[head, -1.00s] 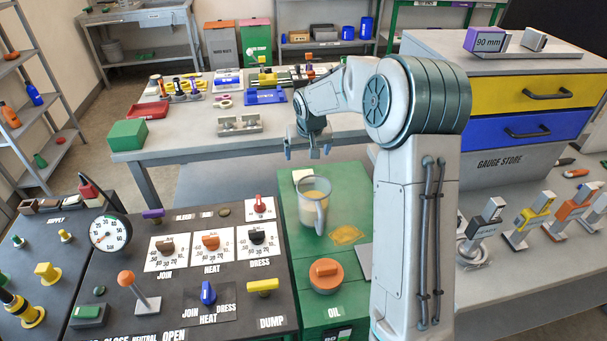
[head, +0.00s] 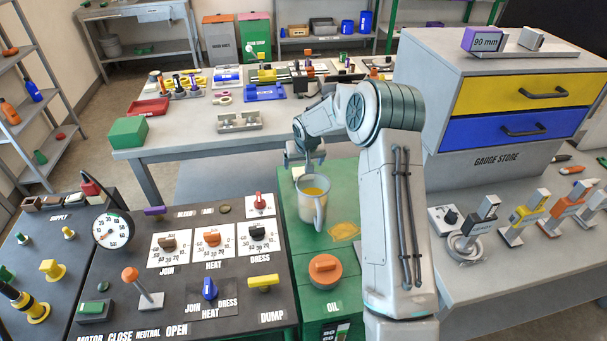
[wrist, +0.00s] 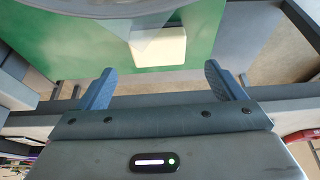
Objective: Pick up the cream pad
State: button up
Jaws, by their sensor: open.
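The cream pad (wrist: 158,47) lies flat on the green cabinet top near its far edge. In the head view, the pad (head: 297,172) shows only partly, behind the clear jug (head: 312,206) and below my gripper (head: 301,160). In the wrist view, my gripper (wrist: 160,76) is open, with two blue fingers apart and nothing between them. The pad is ahead of the fingers, roughly centred between them. A see-through edge overlaps the pad's upper left part there.
The jug of yellow liquid stands close to the pad on its near side. A yellow spill (head: 344,231) and an orange cap (head: 325,269) are nearer on the green top (head: 296,238). The control panel (head: 130,235) adjoins at left; the grey gauge store (head: 480,165) stands right.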

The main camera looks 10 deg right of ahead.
aim_at(303, 171)
jog(key=shift+s+p+x, duration=0.2)
jog(key=shift+p+x, duration=0.45)
jog(key=shift+x, duration=1.7)
jog(key=shift+f, duration=0.1)
jog(key=c, duration=1.1)
